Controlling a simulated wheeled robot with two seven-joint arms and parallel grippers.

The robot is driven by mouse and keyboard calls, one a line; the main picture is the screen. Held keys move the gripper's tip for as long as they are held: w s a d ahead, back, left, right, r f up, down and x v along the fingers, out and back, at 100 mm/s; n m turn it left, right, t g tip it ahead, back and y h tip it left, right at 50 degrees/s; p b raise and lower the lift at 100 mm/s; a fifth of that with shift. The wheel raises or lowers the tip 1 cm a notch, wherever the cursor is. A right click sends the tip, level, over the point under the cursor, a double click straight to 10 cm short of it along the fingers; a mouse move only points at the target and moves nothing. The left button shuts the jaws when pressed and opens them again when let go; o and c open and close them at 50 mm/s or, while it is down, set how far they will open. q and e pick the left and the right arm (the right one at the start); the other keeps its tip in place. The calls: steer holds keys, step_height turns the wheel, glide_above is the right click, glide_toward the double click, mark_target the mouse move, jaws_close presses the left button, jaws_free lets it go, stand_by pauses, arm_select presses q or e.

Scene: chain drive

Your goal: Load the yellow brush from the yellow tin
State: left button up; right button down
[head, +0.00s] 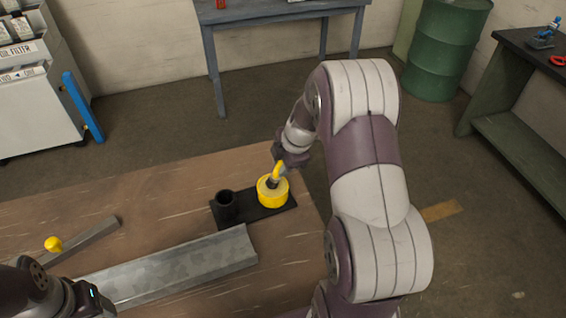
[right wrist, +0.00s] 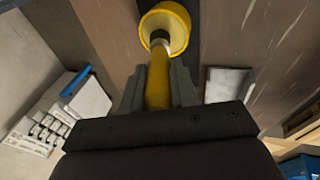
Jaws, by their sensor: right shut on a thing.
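The yellow tin (head: 272,196) stands on a black plate at the right of the wooden table. The yellow brush (head: 279,170) is in my right gripper (head: 283,165), with its dark lower end down at the tin's opening. In the right wrist view the two grey fingers are closed on both sides of the brush's yellow handle (right wrist: 157,88), and the dark end meets the tin (right wrist: 166,22). How deep the bristles sit is hidden. At the lower left of the head view part of my left arm shows; its fingers are out of the picture.
A black cup (head: 227,206) stands on the black plate (head: 247,216) left of the tin. A grey metal channel (head: 180,268) lies in front. A yellow knob (head: 53,243) is by a thin metal bar (head: 80,246) at the left. The table's back middle is bare.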

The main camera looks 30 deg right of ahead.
steer(key=shift+b, duration=0.55)
stand_by(1.1)
steer(key=shift+s, duration=0.1)
stand_by(0.3)
steer(key=shift+r+p, duration=1.7)
steer(key=shift+r, duration=1.8)
steer(key=shift+f, duration=0.1)
